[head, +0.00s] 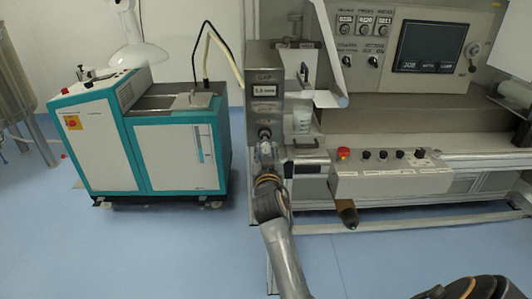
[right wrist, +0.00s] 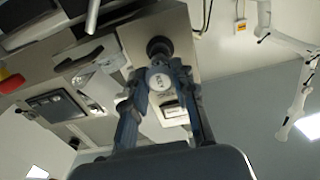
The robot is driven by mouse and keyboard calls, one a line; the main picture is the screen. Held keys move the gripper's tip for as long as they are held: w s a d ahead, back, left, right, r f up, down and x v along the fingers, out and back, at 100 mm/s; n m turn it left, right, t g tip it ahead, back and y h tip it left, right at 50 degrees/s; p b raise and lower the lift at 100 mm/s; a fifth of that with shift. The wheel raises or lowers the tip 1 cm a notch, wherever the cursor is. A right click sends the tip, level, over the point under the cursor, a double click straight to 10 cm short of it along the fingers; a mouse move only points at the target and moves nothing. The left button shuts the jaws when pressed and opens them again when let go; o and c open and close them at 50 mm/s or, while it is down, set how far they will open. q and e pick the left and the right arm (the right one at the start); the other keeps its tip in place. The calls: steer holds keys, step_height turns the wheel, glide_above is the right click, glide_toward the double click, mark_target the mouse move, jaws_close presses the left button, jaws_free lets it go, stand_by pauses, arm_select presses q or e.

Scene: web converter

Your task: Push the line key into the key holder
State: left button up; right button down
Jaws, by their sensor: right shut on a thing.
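My right gripper (head: 267,157) is at the front of the narrow grey cabinet in the head view. In the right wrist view its two fingers (right wrist: 160,76) are closed on the sides of the line key, whose round pale face (right wrist: 160,81) shows between them. The dark round key holder (right wrist: 158,47) is on the panel just beyond the key; it also shows above the gripper in the head view (head: 265,134). The key seems lined up with the holder, but I cannot tell how deep it sits. My left gripper is not in view.
The grey cabinet (head: 265,107) has a small display above the holder. A control box with a red button (head: 343,153) is farther right. A teal and white machine (head: 173,158) stands left.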

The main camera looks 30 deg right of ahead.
steer(key=shift+x, duration=0.9)
stand_by(0.3)
steer(key=c, duration=1)
jaws_free()
steer(key=shift+r, duration=0.1)
step_height(320, 180, up, 10)
steer(key=shift+f, duration=0.1)
